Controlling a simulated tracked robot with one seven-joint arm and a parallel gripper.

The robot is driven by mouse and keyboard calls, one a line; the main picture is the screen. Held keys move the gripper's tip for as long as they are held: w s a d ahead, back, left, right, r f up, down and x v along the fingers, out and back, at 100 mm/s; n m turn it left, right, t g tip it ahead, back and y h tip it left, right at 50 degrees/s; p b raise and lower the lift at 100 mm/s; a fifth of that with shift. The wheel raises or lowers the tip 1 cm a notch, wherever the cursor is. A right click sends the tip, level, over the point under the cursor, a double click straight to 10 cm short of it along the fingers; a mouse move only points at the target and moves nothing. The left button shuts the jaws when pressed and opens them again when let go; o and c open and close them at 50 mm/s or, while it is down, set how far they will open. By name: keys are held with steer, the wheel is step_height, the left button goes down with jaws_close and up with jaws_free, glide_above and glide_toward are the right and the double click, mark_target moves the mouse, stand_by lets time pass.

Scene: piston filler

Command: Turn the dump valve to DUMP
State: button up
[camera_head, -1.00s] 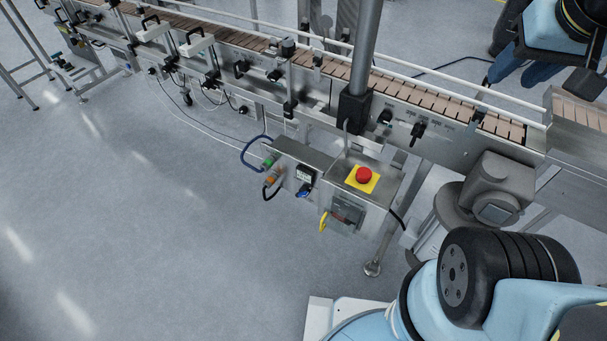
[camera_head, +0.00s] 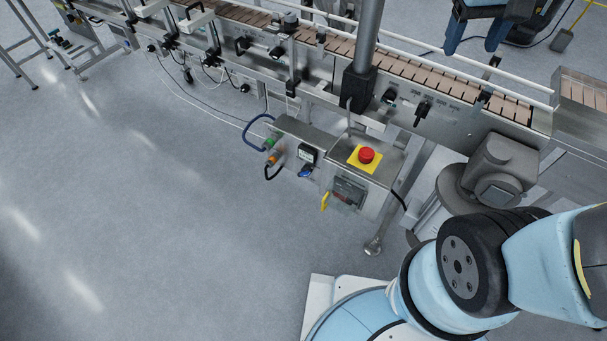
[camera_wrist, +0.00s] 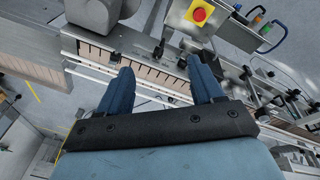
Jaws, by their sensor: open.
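No valve with a readable DUMP mark shows in these views, and I cannot tell which control is the dump valve. A steel control box (camera_head: 372,150) under the conveyor has a yellow lever (camera_head: 325,201) at its lower left. My gripper (camera_head: 474,42) is open and empty at the upper right, past the conveyor. In the wrist view its blue fingers (camera_wrist: 160,68) stand apart above the conveyor, touching nothing I can see.
A red emergency stop button (camera_head: 367,155) on a yellow plate tops the control box, and it also shows in the wrist view (camera_wrist: 199,14). The conveyor (camera_head: 340,46) has rails and several black clamps. A grey post (camera_head: 367,40) rises beside it.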

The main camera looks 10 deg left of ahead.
steer(key=w+a+f+n+g+h, duration=0.1)
steer(key=w+a+f+n+h, duration=0.1)
steer(key=w+a+f, duration=0.35)
steer(key=n+t+h, duration=0.4)
steer(key=n+h, duration=0.4)
glide_above(304, 176)
steer(key=s+d, duration=0.1)
step_height(304, 176, down, 30)
steer(key=s+a+f+n+t+y, duration=0.1)
steer(key=s+a+f+n+t, duration=0.2)
steer(key=f, duration=0.6)
steer(key=s+a+f+n+t+y, duration=0.15)
steer(key=s+f+n+t, duration=0.3)
steer(key=f, duration=0.45)
steer(key=s+a+f+n+t+y, duration=0.2)
steer(key=s+f+n+t, duration=0.15)
steer(key=f, duration=0.55)
steer(key=shift+m, duration=0.4)
steer(key=x, duration=0.8)
steer(key=r+x, duration=0.1)
steer(key=x, duration=0.4)
steer(key=shift+d, duration=0.2)
steer(key=c, duration=1)
